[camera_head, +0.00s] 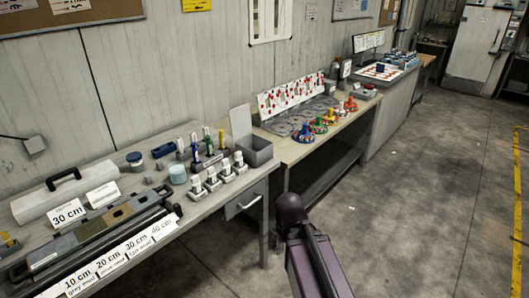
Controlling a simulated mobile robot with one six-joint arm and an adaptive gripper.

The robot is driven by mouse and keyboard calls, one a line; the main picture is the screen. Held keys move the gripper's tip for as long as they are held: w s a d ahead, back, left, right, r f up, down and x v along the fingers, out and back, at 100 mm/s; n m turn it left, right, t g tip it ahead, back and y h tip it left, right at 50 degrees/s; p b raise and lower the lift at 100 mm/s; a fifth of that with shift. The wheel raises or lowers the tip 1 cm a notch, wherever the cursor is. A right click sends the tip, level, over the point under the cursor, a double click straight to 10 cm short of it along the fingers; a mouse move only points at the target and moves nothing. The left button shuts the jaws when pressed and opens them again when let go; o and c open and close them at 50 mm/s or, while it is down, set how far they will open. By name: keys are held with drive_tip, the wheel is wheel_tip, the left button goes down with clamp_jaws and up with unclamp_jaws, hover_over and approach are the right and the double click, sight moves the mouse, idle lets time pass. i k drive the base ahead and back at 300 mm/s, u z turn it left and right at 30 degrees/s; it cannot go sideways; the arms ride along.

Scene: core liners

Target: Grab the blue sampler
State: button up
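Several slim upright tools with coloured bodies stand in a rack at the back of the near bench. A blue one (195,146), which looks like the blue sampler, is at the left of the group. My arm shows at the bottom centre, over the floor and apart from the bench. My gripper is not in view.
White-capped pieces (212,178) stand in front of the tools. A grey open box (255,150) is to their right. A white case (65,194) and labelled core trays (95,230) lie at left. A second bench (335,130) holds coloured valve-like parts. The floor at right is clear.

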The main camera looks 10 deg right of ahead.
sight(194, 151)
drive_tip(key=z, duration=0.05)
drive_tip(key=k, duration=1.35)
drive_tip(key=u, duration=0.6)
drive_tip(key=i, duration=1.7)
drive_tip(key=z, duration=0.25)
